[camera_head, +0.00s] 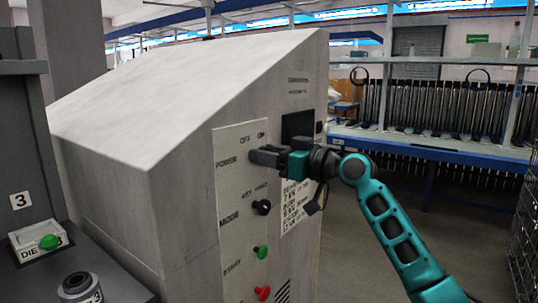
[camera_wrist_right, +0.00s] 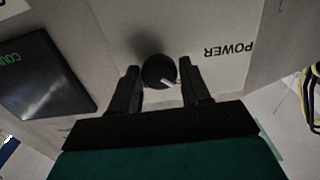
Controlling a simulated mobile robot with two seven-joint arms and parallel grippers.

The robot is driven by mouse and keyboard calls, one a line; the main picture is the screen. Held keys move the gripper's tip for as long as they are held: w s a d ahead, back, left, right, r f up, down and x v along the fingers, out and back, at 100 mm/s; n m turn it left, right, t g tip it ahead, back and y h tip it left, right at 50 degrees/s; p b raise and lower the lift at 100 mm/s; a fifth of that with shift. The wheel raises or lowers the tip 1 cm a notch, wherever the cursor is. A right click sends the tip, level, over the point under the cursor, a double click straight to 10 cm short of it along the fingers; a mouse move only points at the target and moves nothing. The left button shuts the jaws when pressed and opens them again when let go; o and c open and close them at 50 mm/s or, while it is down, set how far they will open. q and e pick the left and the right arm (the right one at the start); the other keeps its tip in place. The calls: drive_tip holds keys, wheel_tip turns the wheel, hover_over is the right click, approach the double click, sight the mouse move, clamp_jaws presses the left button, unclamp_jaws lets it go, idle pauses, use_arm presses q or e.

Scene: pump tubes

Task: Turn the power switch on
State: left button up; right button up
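The power switch (camera_wrist_right: 159,70) is a round black knob with a white mark, set on the light panel beside the upside-down POWER label (camera_wrist_right: 229,49) in the right wrist view. Its mark points toward the lower right of that view. In the head view the switch is hidden behind my right gripper (camera_head: 258,155), which is at the panel beneath the OFF and ON labels (camera_head: 253,137). In the right wrist view my right gripper's fingers (camera_wrist_right: 160,64) stand apart, one on each side of the knob. They look open; contact is not clear. My left gripper is not in view.
Below on the panel (camera_head: 229,185) are a black mode knob (camera_head: 262,207), a green button (camera_head: 261,252) and a red button (camera_head: 262,292). A dark display (camera_head: 297,125) lies above the gripper. A dark machine (camera_head: 22,150) stands at left. A blue-edged rack (camera_head: 430,150) stands behind.

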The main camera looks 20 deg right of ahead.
drive_tip(key=c, duration=0.7)
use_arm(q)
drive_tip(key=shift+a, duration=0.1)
use_arm(e)
drive_tip(key=shift+o, duration=0.2)
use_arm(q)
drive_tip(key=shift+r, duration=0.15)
